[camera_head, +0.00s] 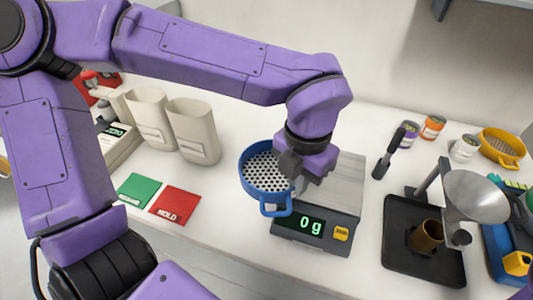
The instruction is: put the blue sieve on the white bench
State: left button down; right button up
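The blue sieve (246,179) is round, with a perforated pale base and a blue loop handle towards the front. It is in the middle of the head view, over the white bench (225,225) at the left edge of the scale. My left gripper (297,187) reaches down from above at the sieve's right rim and appears shut on that rim. Its fingertips are small and partly hidden. The sieve's handle overlaps the scale's edge in the picture; I cannot tell how high the sieve is above the bench. My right gripper is not in view.
A scale (345,200) reading 0 g stands right of the sieve. Green (139,190) and red (174,205) cards lie to the left, before beige containers (192,132). A black tray (398,245) with a metal funnel (475,197), cans and a yellow sieve (502,148) are right. Bench in front of the cards is clear.

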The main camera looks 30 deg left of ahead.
pick_arm(q)
jog(key=w+a+f+p, duration=0.1)
jog(key=a, duration=0.1)
jog(key=w+a+f+p, duration=0.1)
jog(key=w+a, duration=0.1)
jog(key=w+a+f+p, duration=0.1)
jog(key=a, duration=0.2)
jog(key=shift+w+a, duration=0.1)
jog(key=shift+w, duration=0.1)
jog(key=w+a+f, duration=0.1)
jog(key=f, duration=0.1)
jog(key=w+a+f+p, duration=0.1)
jog(key=a+f, duration=0.1)
jog(key=w+a+f, duration=0.1)
jog(key=f, duration=0.2)
jog(key=shift+a, duration=0.15)
notch_tip(320, 180, down, 3)
jog(key=shift+r, duration=0.2)
jog(key=shift+w+f, duration=0.1)
jog(key=shift+f, duration=0.15)
jog(key=c, duration=1.3)
grip_release()
jog(key=shift+c, duration=0.2)
notch_tip(320, 180, up, 12)
jog(key=shift+r, duration=0.2)
